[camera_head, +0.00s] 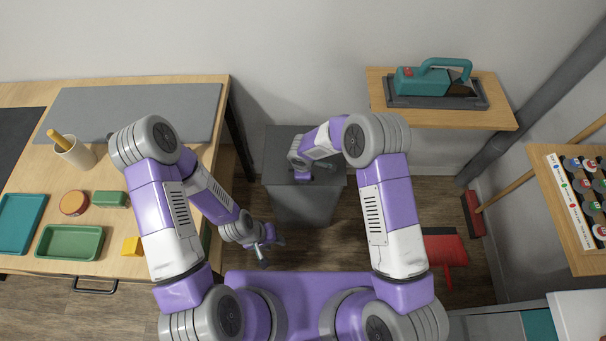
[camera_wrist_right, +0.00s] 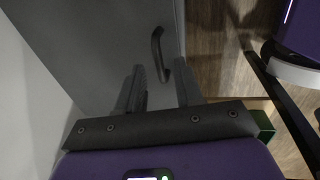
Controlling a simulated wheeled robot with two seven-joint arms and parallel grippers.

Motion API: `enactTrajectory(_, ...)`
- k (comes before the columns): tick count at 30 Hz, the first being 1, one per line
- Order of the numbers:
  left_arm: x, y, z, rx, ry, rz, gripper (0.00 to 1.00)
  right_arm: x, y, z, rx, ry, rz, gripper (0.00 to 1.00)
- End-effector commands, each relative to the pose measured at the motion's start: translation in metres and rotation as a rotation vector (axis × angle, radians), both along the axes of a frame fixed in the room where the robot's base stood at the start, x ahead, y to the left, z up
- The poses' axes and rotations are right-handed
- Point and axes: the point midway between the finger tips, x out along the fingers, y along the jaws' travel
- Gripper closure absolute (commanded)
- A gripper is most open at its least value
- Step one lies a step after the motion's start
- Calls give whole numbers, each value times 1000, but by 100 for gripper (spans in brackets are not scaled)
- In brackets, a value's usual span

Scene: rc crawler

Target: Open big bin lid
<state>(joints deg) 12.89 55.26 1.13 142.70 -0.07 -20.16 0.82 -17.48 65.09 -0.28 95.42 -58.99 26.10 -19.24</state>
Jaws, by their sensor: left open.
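The big grey bin (camera_head: 303,207) stands on the floor against the back wall, and its flat lid (camera_head: 279,148) is down. A dark curved handle (camera_wrist_right: 157,48) shows on the grey lid in the right wrist view. My right gripper (camera_head: 303,179) is over the lid in the head view, partly hidden by its own wrist. In the right wrist view the right gripper (camera_wrist_right: 160,84) has its two fingers apart and empty, with the handle just beyond the fingertips. My left gripper (camera_head: 265,253) is open and empty, low in front of the bin at its left.
A wooden workbench (camera_head: 215,87) is left of the bin. A small wooden shelf (camera_head: 505,117) with a teal tool (camera_head: 420,82) is at the right. A red dustpan (camera_head: 445,247) lies on the floor at the right. Grey wall is close behind the bin.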

Motion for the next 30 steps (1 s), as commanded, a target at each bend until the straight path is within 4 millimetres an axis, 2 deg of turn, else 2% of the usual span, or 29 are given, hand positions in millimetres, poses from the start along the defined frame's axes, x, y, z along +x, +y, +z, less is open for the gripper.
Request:
enactTrajectory(10, 0, 0, -1, 0, 0, 0, 57, 1, 0, -5, 1, 0, -1, 64)
enactTrajectory(17, 0, 0, -1, 0, 0, 0, 57, 1, 0, -5, 1, 0, -1, 99)
enactTrajectory(30, 0, 0, -1, 0, 0, 0, 57, 1, 0, -5, 1, 0, -1, 100)
